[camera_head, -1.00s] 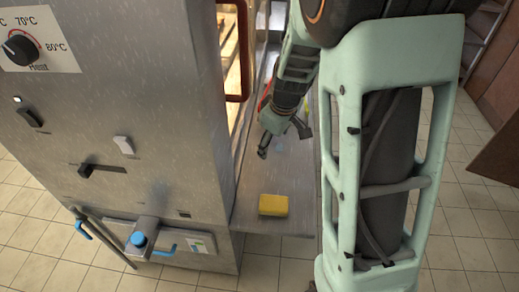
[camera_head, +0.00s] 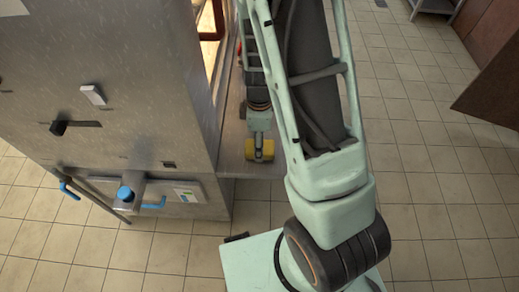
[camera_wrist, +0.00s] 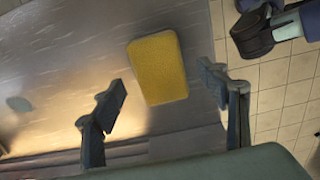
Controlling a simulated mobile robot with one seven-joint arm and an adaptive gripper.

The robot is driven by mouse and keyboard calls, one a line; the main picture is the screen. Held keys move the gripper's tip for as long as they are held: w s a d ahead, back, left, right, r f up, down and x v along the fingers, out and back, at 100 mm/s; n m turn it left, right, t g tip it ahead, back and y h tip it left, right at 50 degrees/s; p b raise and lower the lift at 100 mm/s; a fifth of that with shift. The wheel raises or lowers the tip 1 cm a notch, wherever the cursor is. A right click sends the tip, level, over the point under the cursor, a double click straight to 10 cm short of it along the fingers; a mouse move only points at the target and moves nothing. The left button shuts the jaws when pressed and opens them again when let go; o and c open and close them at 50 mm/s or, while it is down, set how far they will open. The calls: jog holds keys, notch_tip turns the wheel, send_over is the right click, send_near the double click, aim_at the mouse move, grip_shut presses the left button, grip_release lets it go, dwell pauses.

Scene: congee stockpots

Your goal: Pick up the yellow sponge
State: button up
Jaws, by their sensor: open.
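The yellow sponge (camera_wrist: 158,68) lies flat on a grey metal surface (camera_wrist: 75,45) in the wrist view, a little tilted. My gripper (camera_wrist: 165,92) is open, with one finger to the left of the sponge and the other to its right. The sponge lies mostly just beyond the fingertips, and neither finger visibly touches it. In the head view, the sponge (camera_head: 267,150) is partly covered by my gripper (camera_head: 258,158), which is over it near the front end of the metal shelf.
A large steel appliance (camera_head: 120,100) stands left of the shelf, with blue-handled taps (camera_head: 126,194) low on its front. A dark object (camera_wrist: 255,35) shows at the upper right of the wrist view. Tiled floor (camera_head: 420,180) is open to the right.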

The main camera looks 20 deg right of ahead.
notch_tip(320, 180, down, 3)
jog(key=shift+r, duration=0.1)
jog(key=c, duration=1.2)
jog(key=shift+r, duration=0.15)
jog(key=shift+c, duration=0.2)
